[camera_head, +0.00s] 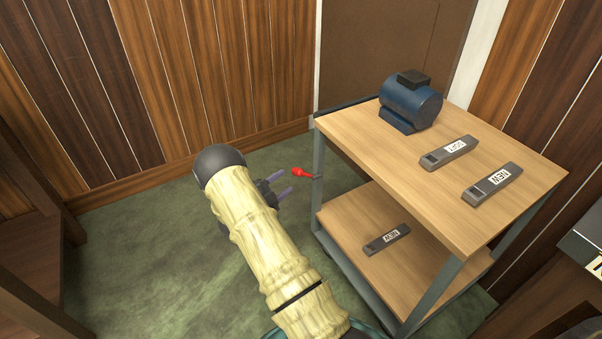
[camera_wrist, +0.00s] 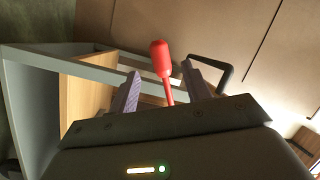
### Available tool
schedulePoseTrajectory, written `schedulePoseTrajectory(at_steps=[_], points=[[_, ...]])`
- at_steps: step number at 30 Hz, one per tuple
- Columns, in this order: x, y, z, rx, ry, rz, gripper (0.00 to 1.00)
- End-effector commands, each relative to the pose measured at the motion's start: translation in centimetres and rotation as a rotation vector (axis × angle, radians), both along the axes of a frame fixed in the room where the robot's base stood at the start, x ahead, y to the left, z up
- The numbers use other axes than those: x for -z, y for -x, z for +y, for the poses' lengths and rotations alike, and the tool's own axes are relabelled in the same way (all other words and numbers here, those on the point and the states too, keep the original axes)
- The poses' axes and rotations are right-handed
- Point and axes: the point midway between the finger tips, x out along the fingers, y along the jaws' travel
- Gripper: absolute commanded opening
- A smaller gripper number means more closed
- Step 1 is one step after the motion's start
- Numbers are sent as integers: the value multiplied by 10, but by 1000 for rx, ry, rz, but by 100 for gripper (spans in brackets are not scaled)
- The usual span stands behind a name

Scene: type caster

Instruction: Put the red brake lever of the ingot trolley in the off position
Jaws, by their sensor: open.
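The red brake lever (camera_head: 304,173) sticks out from the left side of the ingot trolley (camera_head: 350,125), near its far left post. My gripper (camera_head: 284,183) is open just left of the lever, its fingers pointing toward it. In the wrist view the lever (camera_wrist: 161,62) shows its thick red knob and thinner shaft, seen between my two open fingers (camera_wrist: 163,82). The knob appears nearer the left finger's tip in height and stands beyond the gripper body. I cannot tell whether a finger touches it. The lower end of the shaft is hidden behind the gripper body.
A blue motor (camera_head: 410,102) and two labelled grey ingots (camera_head: 449,152) (camera_head: 492,184) lie on the trolley's top shelf. Another ingot (camera_head: 386,239) lies on the lower shelf. A black handle (camera_wrist: 222,70) is right of the fingers in the wrist view. Green floor (camera_head: 150,235) is clear at left.

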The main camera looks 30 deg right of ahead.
Motion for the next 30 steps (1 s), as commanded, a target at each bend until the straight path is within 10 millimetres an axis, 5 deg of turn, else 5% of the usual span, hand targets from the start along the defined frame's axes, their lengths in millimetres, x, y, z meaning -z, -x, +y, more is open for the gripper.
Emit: schedulePoseTrajectory(at_steps=[15,27,30], points=[[2,-22,-83,-1,0,-2,48],[-1,-24,-91,-1,0,0,48],[0,-24,-91,-1,0,0,29]])
